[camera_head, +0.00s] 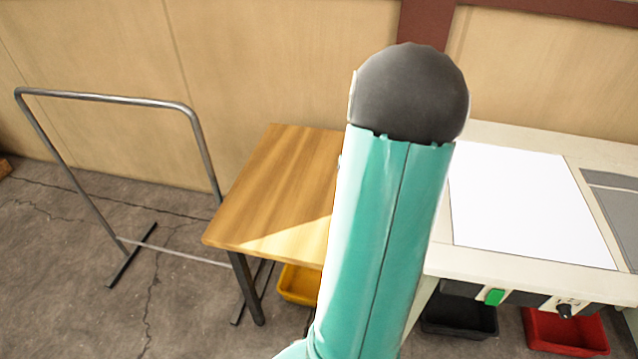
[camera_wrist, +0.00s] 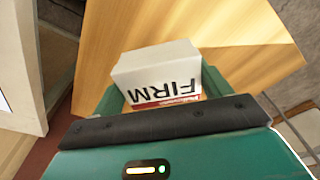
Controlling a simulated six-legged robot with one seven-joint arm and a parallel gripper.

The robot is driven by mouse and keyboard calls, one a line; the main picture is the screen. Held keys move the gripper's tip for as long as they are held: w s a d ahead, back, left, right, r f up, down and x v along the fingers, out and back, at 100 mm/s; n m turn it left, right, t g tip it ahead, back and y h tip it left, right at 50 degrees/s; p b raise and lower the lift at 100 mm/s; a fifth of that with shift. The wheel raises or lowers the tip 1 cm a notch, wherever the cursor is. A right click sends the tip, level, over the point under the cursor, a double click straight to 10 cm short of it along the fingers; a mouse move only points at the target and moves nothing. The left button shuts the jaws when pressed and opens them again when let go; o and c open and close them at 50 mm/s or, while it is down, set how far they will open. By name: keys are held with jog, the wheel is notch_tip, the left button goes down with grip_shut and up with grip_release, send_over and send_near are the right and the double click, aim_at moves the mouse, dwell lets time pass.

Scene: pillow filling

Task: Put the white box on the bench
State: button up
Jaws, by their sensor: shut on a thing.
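A white box (camera_wrist: 155,62) with black "FIRM" lettering and a red strip sits between the teal fingers of my gripper (camera_wrist: 161,86) in the wrist view. The gripper is shut on it. Behind the box is a wooden bench top (camera_wrist: 245,25), also visible in the head view (camera_head: 285,175) left of my arm. I cannot tell whether the box touches the wood. My teal arm hides the box, the gripper and the right part of the wooden top in the head view.
A pale worktable (camera_head: 500,255) with a white sheet (camera_head: 525,205) and a green switch (camera_head: 494,297) stands at right. Yellow (camera_head: 300,285), black (camera_head: 460,318) and red (camera_head: 565,332) bins sit low. A metal rail frame (camera_head: 110,97) stands left. The visible wooden top is bare.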

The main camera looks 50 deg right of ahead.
jog(key=w+d+f, duration=0.2)
jog(key=w+f, duration=0.2)
jog(key=w, duration=0.4)
send_over(322, 195)
jog(key=f, duration=0.5)
jog(key=shift+s+f, duration=0.2)
jog(key=shift+s, duration=0.2)
jog(key=shift+w+f, duration=0.15)
jog(key=shift+f, duration=1.6)
jog(key=shift+f, duration=0.15)
jog(key=o, duration=1)
